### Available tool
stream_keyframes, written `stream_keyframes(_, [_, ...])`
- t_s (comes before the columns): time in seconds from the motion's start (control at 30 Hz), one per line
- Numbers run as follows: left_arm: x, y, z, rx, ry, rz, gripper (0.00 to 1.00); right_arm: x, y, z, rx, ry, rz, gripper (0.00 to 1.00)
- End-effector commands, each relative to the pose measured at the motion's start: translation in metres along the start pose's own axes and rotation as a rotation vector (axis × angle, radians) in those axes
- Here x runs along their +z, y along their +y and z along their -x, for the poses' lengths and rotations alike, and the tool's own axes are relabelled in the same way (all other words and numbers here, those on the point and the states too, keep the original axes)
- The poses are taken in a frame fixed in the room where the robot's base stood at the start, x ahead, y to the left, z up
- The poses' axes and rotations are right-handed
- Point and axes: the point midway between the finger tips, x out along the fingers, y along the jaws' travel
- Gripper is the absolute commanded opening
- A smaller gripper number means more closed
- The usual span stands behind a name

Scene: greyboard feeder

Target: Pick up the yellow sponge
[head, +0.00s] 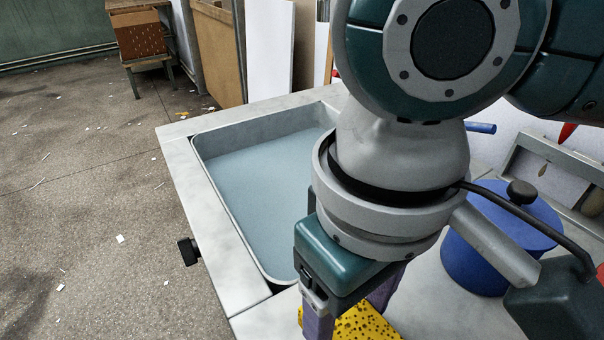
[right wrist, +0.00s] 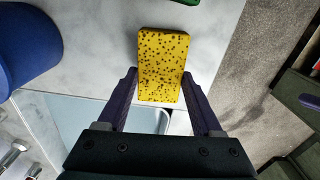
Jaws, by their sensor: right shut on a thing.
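The yellow sponge (head: 362,324), speckled with dark spots, is partly cut off at the bottom of the head view, below my right gripper (head: 350,306). In the right wrist view the whole upper face of the sponge (right wrist: 163,52) shows. The two purple fingers of my right gripper (right wrist: 161,75) lie against its left and right sides, shut on it. I cannot tell whether the sponge still touches the grey worktop. My left gripper is in neither view.
A grey basin (head: 212,185) is sunk into the worktop (head: 184,170) on the left. A blue lidded pot (head: 478,268) stands right of my gripper; it also shows in the right wrist view (right wrist: 28,45). A green thing (right wrist: 186,2) lies beyond the sponge.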

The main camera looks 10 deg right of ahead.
Motion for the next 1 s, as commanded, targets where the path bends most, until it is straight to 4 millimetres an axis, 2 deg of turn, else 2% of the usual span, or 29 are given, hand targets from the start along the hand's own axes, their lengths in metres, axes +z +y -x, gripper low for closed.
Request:
stream_keyframes(0.17, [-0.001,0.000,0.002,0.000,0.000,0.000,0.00,0.000,0.000,0.004,0.000,0.001,0.000,0.15])
stream_keyframes(0.37, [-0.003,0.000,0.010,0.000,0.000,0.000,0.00,-0.001,0.000,0.030,0.000,0.003,0.001,0.15])
stream_keyframes(0.47, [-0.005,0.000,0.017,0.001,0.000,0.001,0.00,-0.001,0.000,0.054,-0.001,0.005,0.002,0.15])
stream_keyframes(0.7, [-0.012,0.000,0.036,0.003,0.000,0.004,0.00,-0.001,0.000,0.129,-0.001,0.006,0.002,0.15])
stream_keyframes(0.8, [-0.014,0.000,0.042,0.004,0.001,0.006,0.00,-0.001,-0.001,0.156,0.000,0.006,0.003,0.15])
stream_keyframes(1.0, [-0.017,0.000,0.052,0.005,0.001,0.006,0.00,-0.001,0.000,0.191,0.002,0.003,0.000,0.15])
